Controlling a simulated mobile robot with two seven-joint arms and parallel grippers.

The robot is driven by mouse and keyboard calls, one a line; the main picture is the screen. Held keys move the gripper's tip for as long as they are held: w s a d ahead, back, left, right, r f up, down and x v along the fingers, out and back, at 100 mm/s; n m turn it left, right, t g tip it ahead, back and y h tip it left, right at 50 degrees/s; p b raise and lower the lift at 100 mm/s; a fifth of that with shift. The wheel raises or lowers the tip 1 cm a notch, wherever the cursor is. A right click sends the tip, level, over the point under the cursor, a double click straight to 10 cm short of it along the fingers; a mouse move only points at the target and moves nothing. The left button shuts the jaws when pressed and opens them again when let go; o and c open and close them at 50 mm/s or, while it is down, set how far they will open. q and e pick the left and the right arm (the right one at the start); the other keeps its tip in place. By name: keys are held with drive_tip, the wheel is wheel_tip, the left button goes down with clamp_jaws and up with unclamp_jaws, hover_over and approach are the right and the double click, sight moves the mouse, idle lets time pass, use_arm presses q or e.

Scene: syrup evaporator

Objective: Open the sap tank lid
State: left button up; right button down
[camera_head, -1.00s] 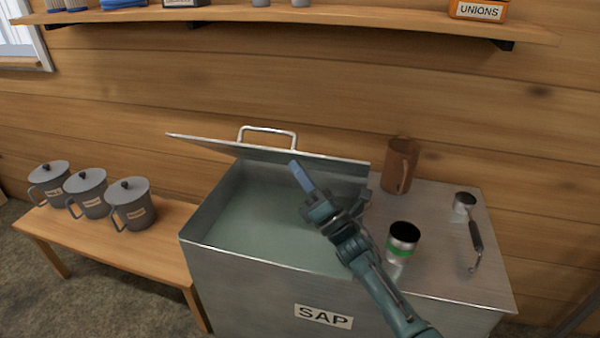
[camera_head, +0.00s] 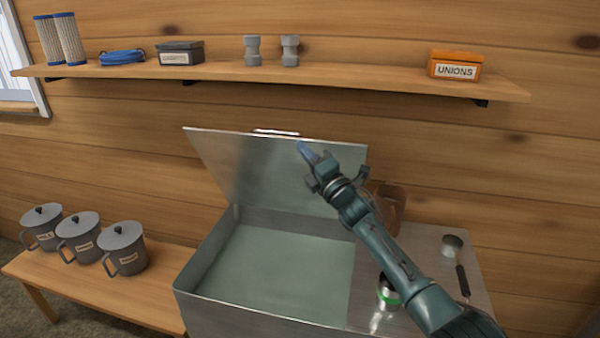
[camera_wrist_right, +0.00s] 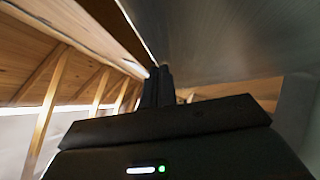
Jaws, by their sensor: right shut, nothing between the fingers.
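The sap tank (camera_head: 250,318) is a metal box with an open top and pale liquid inside. Its lid (camera_head: 245,165) is tilted steeply up along the back edge, with the handle (camera_head: 276,132) just showing over its top edge. My right gripper (camera_head: 303,149) is shut and empty, its fingertips at the lid's inner face near the upper edge. In the right wrist view the shut fingers (camera_wrist_right: 157,87) point up beside the lid's underside (camera_wrist_right: 225,45); I cannot tell whether they touch it. My left gripper is not in view.
A brown pitcher (camera_head: 389,211), a cup with a green band (camera_head: 388,292) and a ladle (camera_head: 461,275) are on the metal top at right, partly behind my arm. Grey lidded pots stand on the bench (camera_head: 95,294). A loaded shelf (camera_head: 340,78) hangs above.

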drive_tip(key=shift+w+d+r+m+h, duration=0.2)
drive_tip(key=shift+w+r, duration=0.1)
drive_tip(key=shift+w, duration=0.25)
drive_tip(key=shift+w+d+r+m+h, duration=0.1)
drive_tip(key=shift+w+d+r+m, duration=0.15)
drive_tip(key=shift+w, duration=0.25)
drive_tip(key=v, duration=1.3)
drive_tip(key=s+f+m+g+h, duration=0.3)
drive_tip(key=s+f+m+h, duration=0.2)
drive_tip(key=s+f+m, duration=1.15)
drive_tip(key=s+f+m+g+h+p, duration=0.1)
drive_tip(key=s+f+m, duration=0.3)
drive_tip(key=s, duration=0.5)
drive_tip(key=s+f+m+g+h, duration=0.1)
drive_tip(key=s+f+m+g, duration=0.3)
drive_tip(key=s+f, duration=0.2)
drive_tip(key=s+d, duration=0.1)
drive_tip(key=s, duration=0.1)
drive_tip(key=shift+s+f+p, duration=0.2)
drive_tip(key=shift+s+p, duration=0.15)
